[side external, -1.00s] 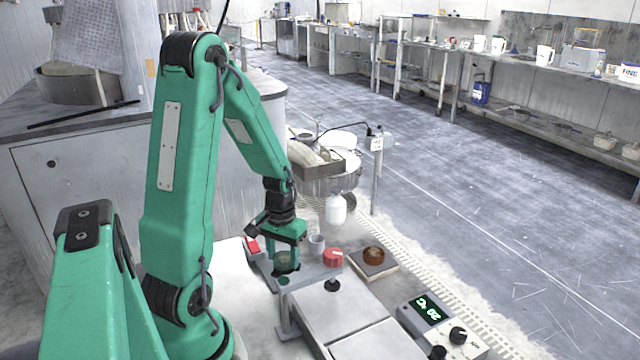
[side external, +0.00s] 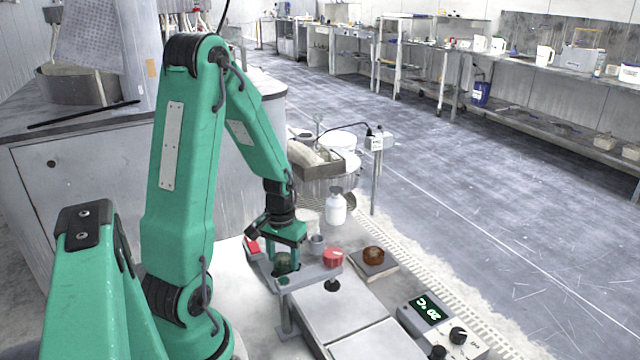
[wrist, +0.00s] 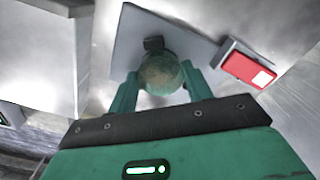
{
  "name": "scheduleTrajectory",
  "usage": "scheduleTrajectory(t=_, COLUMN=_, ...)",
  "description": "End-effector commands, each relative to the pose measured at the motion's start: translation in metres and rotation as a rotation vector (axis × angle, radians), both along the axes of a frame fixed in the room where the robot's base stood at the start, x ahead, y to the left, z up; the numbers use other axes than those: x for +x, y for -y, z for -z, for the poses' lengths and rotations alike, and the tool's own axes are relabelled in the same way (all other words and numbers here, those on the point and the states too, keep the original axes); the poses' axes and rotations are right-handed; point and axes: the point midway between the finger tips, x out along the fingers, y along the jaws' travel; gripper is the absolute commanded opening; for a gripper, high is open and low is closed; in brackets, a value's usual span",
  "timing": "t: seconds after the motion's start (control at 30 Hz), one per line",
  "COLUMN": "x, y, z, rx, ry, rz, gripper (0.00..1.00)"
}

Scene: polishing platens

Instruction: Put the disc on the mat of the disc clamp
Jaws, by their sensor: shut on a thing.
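My gripper (side external: 285,265) points down over a narrow grey plate (side external: 312,274) in the side external view. Its fingers are shut on a round, mottled green-brown piece, which looks like the disc (wrist: 160,73); in the side view the disc (side external: 283,260) is partly covered by the fingers. A small dark green round spot (side external: 283,281), possibly the mat, shows just below the gripper. In the wrist view a small black block (wrist: 153,43) lies beyond the disc. Whether the disc touches the plate is hard to tell.
A brown round piece (side external: 373,254) sits on a square board (side external: 376,266) to the right. A small grey cup (side external: 317,243) stands behind the plate. A red item (wrist: 248,70) with a white label lies near my gripper. A control box (side external: 440,322) is front right.

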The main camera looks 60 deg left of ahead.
Motion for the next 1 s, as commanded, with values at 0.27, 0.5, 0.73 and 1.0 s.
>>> scheduleTrajectory(t=0.27, x=-0.001, y=0.0, z=0.009, rx=-0.001, ry=-0.002, rz=-0.001, gripper=0.21)
scheduleTrajectory(t=0.5, x=-0.001, y=0.001, z=0.013, rx=-0.002, ry=-0.003, rz=-0.003, gripper=0.21)
scheduleTrajectory(t=0.73, x=-0.002, y=0.002, z=0.016, rx=-0.003, ry=-0.004, rz=-0.005, gripper=0.21)
scheduleTrajectory(t=1.0, x=-0.002, y=0.002, z=0.017, rx=-0.004, ry=-0.005, rz=-0.007, gripper=0.21)
